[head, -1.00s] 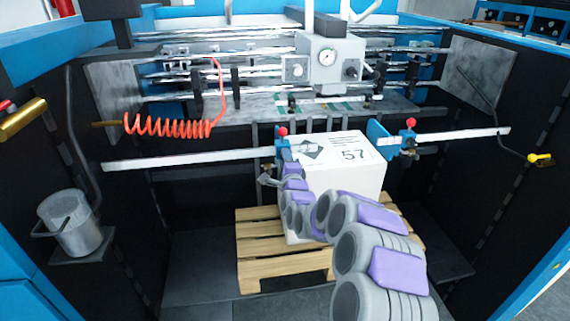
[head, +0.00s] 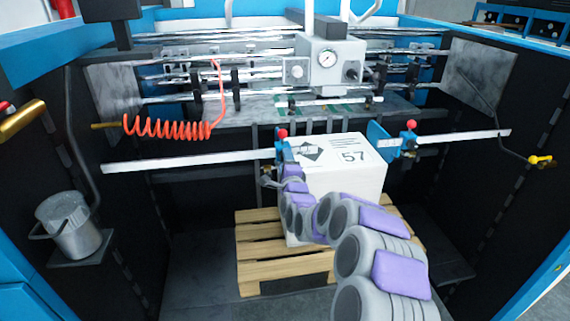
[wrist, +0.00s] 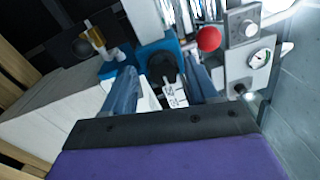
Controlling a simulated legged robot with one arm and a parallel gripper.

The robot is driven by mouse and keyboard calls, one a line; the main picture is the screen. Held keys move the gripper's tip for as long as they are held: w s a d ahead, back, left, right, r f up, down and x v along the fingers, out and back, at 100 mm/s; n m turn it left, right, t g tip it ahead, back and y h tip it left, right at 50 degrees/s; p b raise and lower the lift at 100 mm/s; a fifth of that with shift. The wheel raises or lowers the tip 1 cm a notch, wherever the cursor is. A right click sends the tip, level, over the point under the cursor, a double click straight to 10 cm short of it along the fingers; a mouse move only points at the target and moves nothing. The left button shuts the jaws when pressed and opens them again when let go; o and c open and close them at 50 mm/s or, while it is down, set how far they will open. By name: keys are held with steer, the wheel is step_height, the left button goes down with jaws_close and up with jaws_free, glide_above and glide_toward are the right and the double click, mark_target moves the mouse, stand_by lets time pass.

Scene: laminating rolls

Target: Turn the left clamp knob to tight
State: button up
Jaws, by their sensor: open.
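The left clamp (head: 283,155) is a blue block with a red ball on top, on the white rail at the left edge of a white box. In the wrist view its dark knob (wrist: 160,66) sits between the two blue-grey fingers of my gripper (wrist: 162,76). The fingers are open, with a gap visible on each side of the knob. A pale label lies just below the knob.
The white box (head: 345,165) marked 57 stands on a wooden pallet (head: 262,268). The right clamp (head: 408,140) is at its right. A gauge box (head: 330,62) hangs above. A coiled red hose (head: 170,126) and a metal bucket (head: 68,225) are at the left.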

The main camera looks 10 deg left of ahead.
steer(key=shift+s, duration=0.1)
steer(key=p+v, duration=0.2)
steer(key=v, duration=1.5)
steer(key=shift+f, duration=0.15)
steer(key=shift+a, duration=0.1)
